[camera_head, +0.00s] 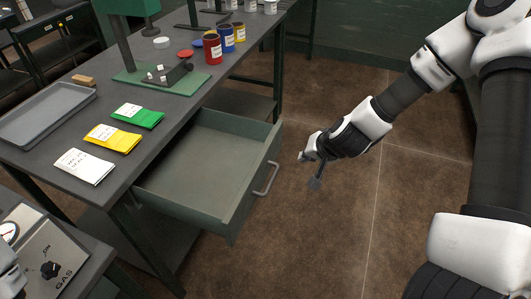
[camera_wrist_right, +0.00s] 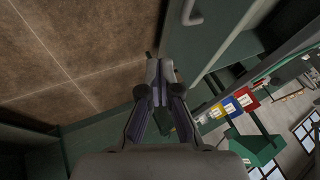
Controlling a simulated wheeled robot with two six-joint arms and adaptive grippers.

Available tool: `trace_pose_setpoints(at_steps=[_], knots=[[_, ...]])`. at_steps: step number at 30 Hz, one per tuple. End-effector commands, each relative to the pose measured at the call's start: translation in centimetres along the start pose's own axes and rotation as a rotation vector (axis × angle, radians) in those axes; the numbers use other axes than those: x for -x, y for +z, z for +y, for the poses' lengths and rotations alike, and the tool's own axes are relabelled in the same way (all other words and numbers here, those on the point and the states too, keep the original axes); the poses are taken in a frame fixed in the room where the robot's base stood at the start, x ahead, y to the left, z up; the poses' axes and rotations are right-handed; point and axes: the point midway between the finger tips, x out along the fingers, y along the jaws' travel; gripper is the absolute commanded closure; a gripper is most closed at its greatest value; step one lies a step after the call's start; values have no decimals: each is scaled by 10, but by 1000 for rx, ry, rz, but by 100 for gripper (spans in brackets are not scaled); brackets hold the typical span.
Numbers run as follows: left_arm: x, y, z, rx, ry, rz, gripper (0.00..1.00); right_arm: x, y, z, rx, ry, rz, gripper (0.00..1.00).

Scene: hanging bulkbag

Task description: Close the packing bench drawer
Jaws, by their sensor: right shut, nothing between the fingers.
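The green packing bench drawer (camera_head: 205,170) is pulled well out from under the grey bench top (camera_head: 160,135) and looks empty. Its grey bar handle (camera_head: 267,179) is on the front panel, facing my right arm. My right gripper (camera_head: 316,183) is shut and empty, over the floor to the right of the handle with a gap between them. In the right wrist view, the shut fingers (camera_wrist_right: 160,72) show in the middle, and the handle (camera_wrist_right: 191,14) is above and to the right of them.
On the bench are a grey tray (camera_head: 48,112), green, yellow and white packets, a green stand (camera_head: 165,80) and red, blue and yellow tins. A gas panel (camera_head: 45,255) stands at the lower left. The brown floor (camera_head: 335,235) right of the drawer is clear.

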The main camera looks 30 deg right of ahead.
Motion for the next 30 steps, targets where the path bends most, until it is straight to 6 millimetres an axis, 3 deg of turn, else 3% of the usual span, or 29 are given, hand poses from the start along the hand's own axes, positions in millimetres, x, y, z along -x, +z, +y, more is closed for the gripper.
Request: trace_pose_setpoints(at_steps=[5, 19, 24, 30], knots=[[-8, 0, 0, 1, 0, 0, 1, -6, -5, -5, 3, -13, 16, 100], [-57, 0, 0, 1, 0, 0, 1, -103, -5, -5, 6, -11, 15, 100], [-60, 0, 0, 1, 0, 0, 1, -111, -7, -33, 9, -13, 15, 100], [-60, 0, 0, 1, 0, 0, 1, -115, -7, -43, 3, -13, 15, 100]])
